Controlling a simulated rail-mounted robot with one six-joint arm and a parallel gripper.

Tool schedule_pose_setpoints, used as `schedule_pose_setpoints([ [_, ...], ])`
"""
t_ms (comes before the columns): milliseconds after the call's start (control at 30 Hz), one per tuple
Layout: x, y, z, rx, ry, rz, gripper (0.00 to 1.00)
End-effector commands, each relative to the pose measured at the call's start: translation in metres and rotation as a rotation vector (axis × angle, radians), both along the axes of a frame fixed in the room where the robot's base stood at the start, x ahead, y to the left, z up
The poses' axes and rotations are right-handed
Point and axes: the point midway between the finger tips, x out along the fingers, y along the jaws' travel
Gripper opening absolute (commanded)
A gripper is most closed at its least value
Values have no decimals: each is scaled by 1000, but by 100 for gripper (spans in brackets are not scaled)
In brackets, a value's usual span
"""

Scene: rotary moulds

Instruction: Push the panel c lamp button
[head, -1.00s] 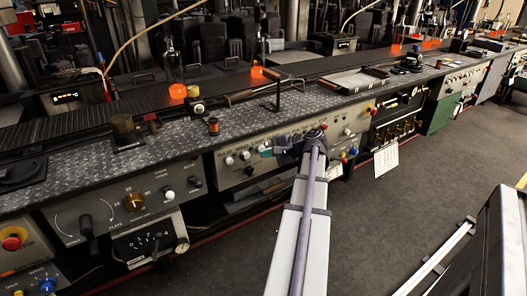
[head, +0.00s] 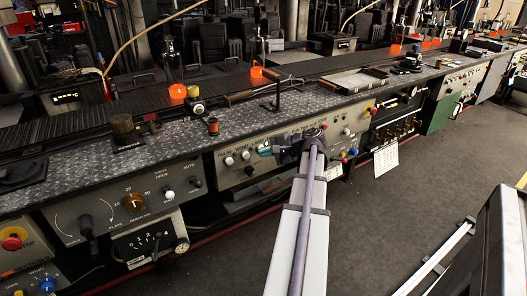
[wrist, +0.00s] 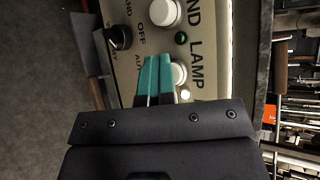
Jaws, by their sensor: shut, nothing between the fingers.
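In the wrist view, a white round button (wrist: 179,74) sits beside the word LAMP on a cream panel (wrist: 222,45). My gripper (wrist: 158,58) is shut and empty. Its teal fingers overlap the left side of this button in the picture; I cannot tell whether they touch it. In the head view, my gripper (head: 264,152) is at the front of the long console, before the cream panel (head: 232,175). The lamp button is hidden there behind the gripper. I cannot read a panel letter.
Another white button (wrist: 164,12), a small green lamp (wrist: 181,38) and a black knob (wrist: 118,38) are close by on the panel. The patterned console top (head: 175,143) juts above the panels. A grey panel (head: 100,215) is to the left. Floor in front is clear.

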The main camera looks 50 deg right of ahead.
Motion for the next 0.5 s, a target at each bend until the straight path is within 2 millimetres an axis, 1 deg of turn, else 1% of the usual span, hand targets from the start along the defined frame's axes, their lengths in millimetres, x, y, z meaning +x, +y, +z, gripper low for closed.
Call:
schedule_pose_setpoints([
  [33,4,-2,0,-1,-3,-2,0],
  [300,5,-3,1,-1,-5,-4,0],
  [500,0,-1,0,-1,-5,-4,0],
])
